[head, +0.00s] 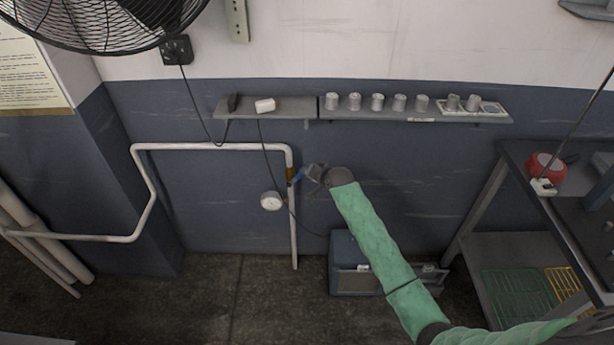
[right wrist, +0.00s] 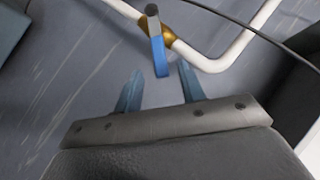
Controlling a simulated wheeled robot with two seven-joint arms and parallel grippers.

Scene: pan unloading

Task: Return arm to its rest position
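My right arm, in a green sleeve, reaches from the lower right of the head view toward the wall pipe. Its gripper (head: 313,175) is just right of a valve with a blue handle (head: 298,174). In the right wrist view the two blue-grey fingers of the gripper (right wrist: 160,68) stand apart with nothing clamped. The blue valve handle (right wrist: 160,56) shows ahead, its tip near the gap between the fingertips. I cannot tell its depth from them. It joins a brass fitting on the white pipe (right wrist: 232,55). My left gripper is not in view.
A wall shelf (head: 290,106) with several metal cups is above the arm. A pressure gauge (head: 271,201) and hanging cables are near the pipe. A blue-grey box (head: 345,250) sits below. A metal table (head: 520,165) with a red pan (head: 541,165) stands at right.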

